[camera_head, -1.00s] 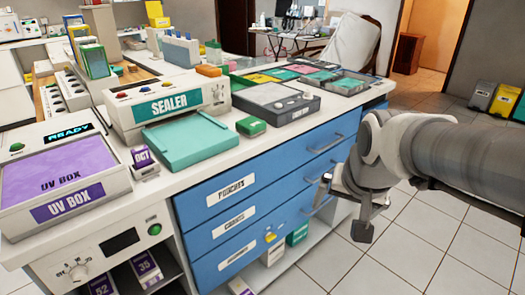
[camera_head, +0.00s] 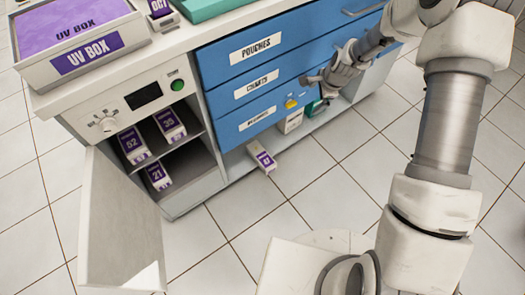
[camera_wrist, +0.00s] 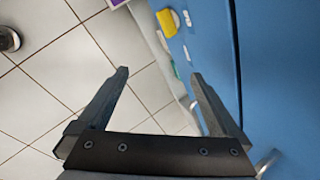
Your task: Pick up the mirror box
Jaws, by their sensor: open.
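No box whose label I can read as a mirror box shows. Low under the blue drawers, a white box with a purple label (camera_head: 263,157) juts out over the floor, a white box (camera_head: 290,122) stands beside it, and a green box (camera_head: 312,107) is partly hidden behind my gripper. My gripper (camera_head: 318,84) is close in front of the lower blue drawers, to the right of these boxes. In the wrist view my gripper (camera_wrist: 157,75) is open and empty, its fingers wide apart beside the blue drawer front. A purple label edge shows at the top there.
Tiled floor in front is clear.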

